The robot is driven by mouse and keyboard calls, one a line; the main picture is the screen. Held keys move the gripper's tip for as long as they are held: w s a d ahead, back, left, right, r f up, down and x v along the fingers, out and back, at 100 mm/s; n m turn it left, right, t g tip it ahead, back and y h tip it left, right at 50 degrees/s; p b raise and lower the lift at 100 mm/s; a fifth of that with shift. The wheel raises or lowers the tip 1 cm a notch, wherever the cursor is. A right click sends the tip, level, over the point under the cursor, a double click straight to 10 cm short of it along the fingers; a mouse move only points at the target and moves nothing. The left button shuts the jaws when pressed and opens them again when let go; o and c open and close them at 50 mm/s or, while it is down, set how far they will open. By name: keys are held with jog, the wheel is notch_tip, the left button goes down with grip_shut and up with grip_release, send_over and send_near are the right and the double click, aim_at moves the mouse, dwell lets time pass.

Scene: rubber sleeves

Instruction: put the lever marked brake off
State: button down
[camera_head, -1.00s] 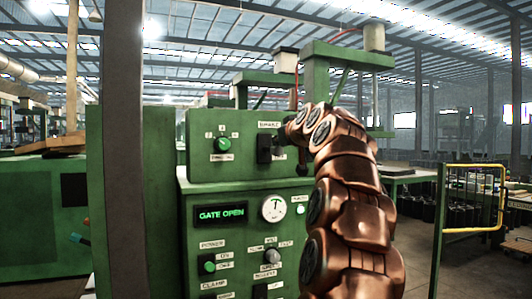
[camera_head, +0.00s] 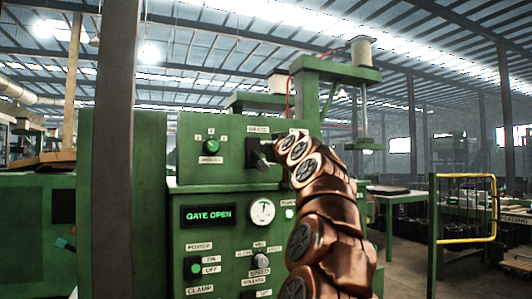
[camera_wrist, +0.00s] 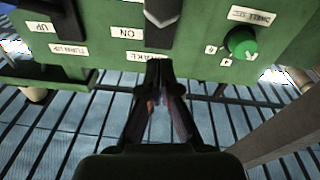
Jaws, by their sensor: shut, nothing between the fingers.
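The brake lever (camera_head: 257,154) is a dark handle on a black plate, on the upper panel of the green machine, under a white label (camera_head: 258,129). In the wrist view, which shows the panel upside down, its grey handle (camera_wrist: 163,9) is at the top edge, cut off by the frame. The BRAKE label (camera_wrist: 122,54) and an ON label (camera_wrist: 126,32) are beside the plate. My gripper (camera_wrist: 158,66) is shut and empty, its tips in front of the plate's near end. I cannot tell whether they touch it. My arm partly covers this area in the head view.
A green knob (camera_head: 211,146) is left of the lever. Below are a GATE OPEN display (camera_head: 208,215), a round gauge (camera_head: 262,211) and more switches. A grey post (camera_head: 117,150) stands at left, a yellow rail (camera_head: 465,240) at right.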

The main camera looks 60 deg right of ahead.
jog(key=r+p+v, duration=0.1)
jog(key=v, duration=1)
jog(key=shift+a, duration=0.2)
dwell(0.4)
jog(key=shift+r, duration=0.1)
dwell(0.4)
